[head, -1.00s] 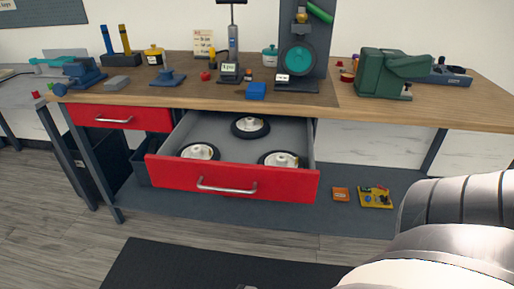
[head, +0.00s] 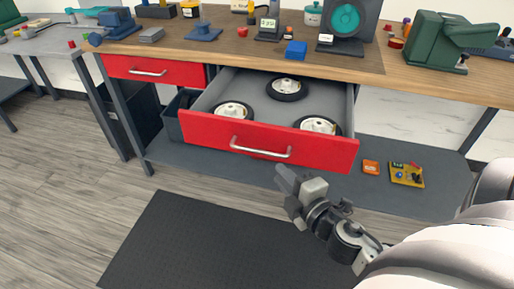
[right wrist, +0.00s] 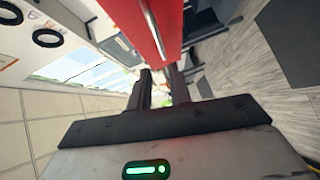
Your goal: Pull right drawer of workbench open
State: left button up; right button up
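The right drawer (head: 268,141) of the workbench (head: 255,45) has a red front and a silver bar handle (head: 260,149). It is pulled well out, with three wheels lying in its grey tray. The red front and handle also show in the right wrist view (right wrist: 168,42). My right gripper (head: 297,183) is just below and in front of the drawer front, apart from the handle. Its two fingers, seen in the right wrist view (right wrist: 163,88), have a gap between them with nothing held. My left gripper is out of view.
The red left drawer (head: 150,70) is shut. A black mat (head: 215,245) lies on the open floor in front. Tools stand on the benchtop.

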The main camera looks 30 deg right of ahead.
aim_at(256, 151)
jog(key=w, duration=0.4)
jog(key=w+f+p, duration=0.1)
jog(key=w, duration=0.7)
jog(key=shift+w+d+f, duration=0.1)
jog(key=shift+d+f, duration=0.3)
grip_shut()
